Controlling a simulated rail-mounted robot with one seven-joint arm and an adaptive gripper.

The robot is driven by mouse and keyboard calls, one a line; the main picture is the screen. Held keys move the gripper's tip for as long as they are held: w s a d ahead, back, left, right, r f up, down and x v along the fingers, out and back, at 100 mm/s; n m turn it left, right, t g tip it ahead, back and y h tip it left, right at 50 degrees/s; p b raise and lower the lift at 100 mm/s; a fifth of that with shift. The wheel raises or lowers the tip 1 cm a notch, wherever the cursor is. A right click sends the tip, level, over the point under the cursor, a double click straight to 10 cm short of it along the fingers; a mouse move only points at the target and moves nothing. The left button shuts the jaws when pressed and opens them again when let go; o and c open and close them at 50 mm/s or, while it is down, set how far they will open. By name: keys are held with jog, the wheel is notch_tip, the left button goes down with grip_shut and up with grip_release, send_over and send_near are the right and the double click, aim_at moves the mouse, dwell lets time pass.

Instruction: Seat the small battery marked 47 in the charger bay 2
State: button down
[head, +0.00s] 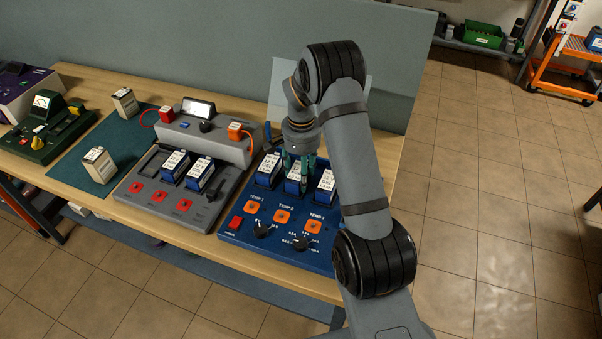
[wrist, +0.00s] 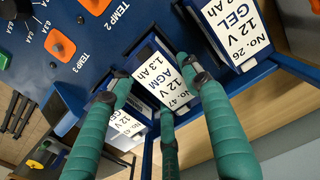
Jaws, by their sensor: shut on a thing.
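The small battery marked 47 (wrist: 155,76) is white-topped and reads 12 V AGM 1.3 Ah in the wrist view. My gripper (wrist: 152,88) is shut on it, with teal fingers on both sides. In the head view my gripper (head: 299,168) is at the middle bay of the blue charger (head: 236,238), behind the TEMP 2 label. The held battery (head: 292,186) stands in line with that bay, between two neighbours. The fingers partly hide it, and I cannot tell whether it is fully down.
Battery No. 26 (wrist: 238,32) stands close on one side, another battery (wrist: 125,128) on the other. A grey charger (head: 150,205) with two batteries is to the left. Two loose batteries (head: 99,164) (head: 125,103) stand on the green mat (head: 75,172).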

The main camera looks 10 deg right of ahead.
jog(key=shift+f, duration=0.2)
jog(key=c, duration=1.2)
grip_release()
jog(key=shift+o, duration=0.2)
jog(key=shift+r+p, duration=3.75)
jog(key=shift+r, duration=1.8)
jog(key=shift+f, duration=0.1)
notch_tip(320, 180, down, 9)
jog(key=b, duration=0.6)
